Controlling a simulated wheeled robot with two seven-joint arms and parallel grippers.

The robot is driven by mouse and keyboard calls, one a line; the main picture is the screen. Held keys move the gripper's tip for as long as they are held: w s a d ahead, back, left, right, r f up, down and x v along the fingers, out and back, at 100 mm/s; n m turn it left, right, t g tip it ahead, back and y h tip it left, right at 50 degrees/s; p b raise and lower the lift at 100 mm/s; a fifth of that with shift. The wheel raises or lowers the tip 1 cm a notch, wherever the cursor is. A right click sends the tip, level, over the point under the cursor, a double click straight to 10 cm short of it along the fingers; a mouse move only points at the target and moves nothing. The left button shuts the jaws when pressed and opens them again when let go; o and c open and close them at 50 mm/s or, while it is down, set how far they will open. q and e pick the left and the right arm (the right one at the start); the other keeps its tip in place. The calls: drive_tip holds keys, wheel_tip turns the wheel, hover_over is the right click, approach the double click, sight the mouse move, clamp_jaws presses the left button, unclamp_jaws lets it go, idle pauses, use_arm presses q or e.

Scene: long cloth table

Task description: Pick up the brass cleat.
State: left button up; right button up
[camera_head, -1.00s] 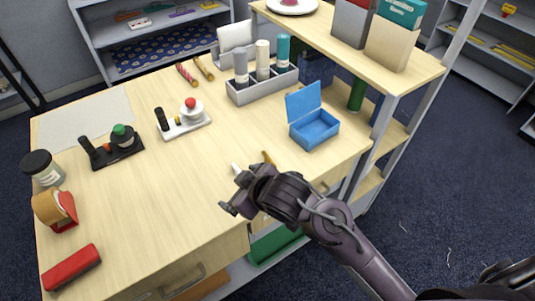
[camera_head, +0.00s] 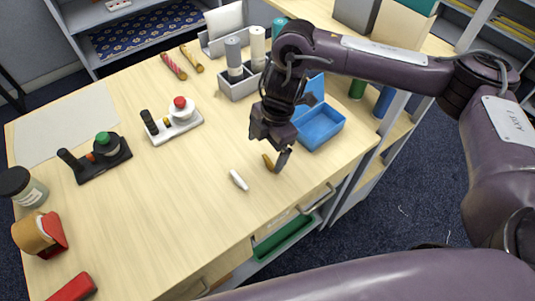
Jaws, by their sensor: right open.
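The brass cleat (camera_head: 268,162) is a small golden-brown piece lying on the wooden table near its front right edge. My right gripper (camera_head: 270,158) hangs over it, pointing down, with its jaws open. One finger is close to the cleat's right side; I cannot tell whether it touches. A small white piece (camera_head: 239,180) lies on the table just left of and in front of the cleat. My left gripper is not in view.
An open blue box (camera_head: 320,127) stands just right of the gripper. A grey organizer (camera_head: 238,86) with cylinders is behind. Two stands with knobs, a black one (camera_head: 98,160) and a white one (camera_head: 175,127), are to the left. The table's middle front (camera_head: 160,210) is clear.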

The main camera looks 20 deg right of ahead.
sight(271, 163)
drive_tip(key=shift+w+d+f+m+h, duration=0.15)
drive_tip(key=shift+d+f, duration=0.1)
drive_tip(key=shift+d, duration=0.4)
drive_tip(key=shift+d+f+m+h, duration=0.15)
drive_tip(key=shift+d+f, duration=0.05)
drive_tip(key=shift+d, duration=0.4)
drive_tip(key=shift+a+f+p, duration=0.1)
drive_tip(key=shift+f+p, duration=0.3)
drive_tip(key=f, duration=0.2)
drive_tip(key=a+f+p, duration=0.1)
drive_tip(key=f, duration=0.1)
drive_tip(key=shift+f, duration=0.4)
drive_tip(key=c, duration=1.1)
drive_tip(key=shift+o, duration=0.2)
drive_tip(key=shift+r, duration=0.1)
